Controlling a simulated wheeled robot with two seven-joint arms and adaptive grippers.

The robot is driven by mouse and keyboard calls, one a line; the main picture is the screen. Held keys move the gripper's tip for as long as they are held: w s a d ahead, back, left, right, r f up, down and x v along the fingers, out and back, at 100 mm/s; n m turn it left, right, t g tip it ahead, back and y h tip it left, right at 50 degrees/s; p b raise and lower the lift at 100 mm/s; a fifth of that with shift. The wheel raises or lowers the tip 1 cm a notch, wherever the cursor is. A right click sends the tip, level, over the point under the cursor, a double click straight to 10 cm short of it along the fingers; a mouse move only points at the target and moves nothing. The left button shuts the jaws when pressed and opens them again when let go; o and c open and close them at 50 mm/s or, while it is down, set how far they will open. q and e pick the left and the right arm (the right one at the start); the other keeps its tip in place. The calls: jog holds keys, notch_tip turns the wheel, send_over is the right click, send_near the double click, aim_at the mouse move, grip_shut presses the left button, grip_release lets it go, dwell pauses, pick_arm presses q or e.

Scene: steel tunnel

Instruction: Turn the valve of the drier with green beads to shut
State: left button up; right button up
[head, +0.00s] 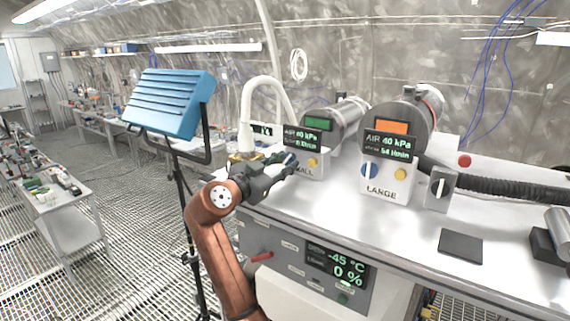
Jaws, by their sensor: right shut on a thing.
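The drier with green beads (319,124) is the left of two grey cylinders on the bench and shows a green window. Below it is a white control box (314,172) with a label ending in "ALL", a display and a yellow knob (312,162). My right gripper (289,160) is at the left part of this box, shut on a blue knob, the valve there. The fingers hide most of the knob, so its angle cannot be told. My left gripper is not in view.
The drier with an orange window (392,127) stands to the right, above a box marked LARGE (383,192). A grey switch box (438,188) and a black hose (500,188) are beside it. A white curved pipe (246,108) rises behind my gripper. A blue panel (171,103) stands left.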

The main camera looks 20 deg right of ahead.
jog(key=o, duration=0.8)
jog(key=shift+a+r, duration=0.15)
jog(key=shift+r, duration=0.25)
jog(key=o, duration=0.4)
jog(key=shift+s+a+f, duration=0.1)
jog(key=shift+s, duration=0.05)
jog(key=shift+c, duration=0.2)
jog(key=shift+f, duration=0.1)
jog(key=shift+f, duration=0.1)
jog(key=v, duration=1.1)
jog(key=shift+s+a, duration=0.25)
jog(key=shift+a, duration=0.1)
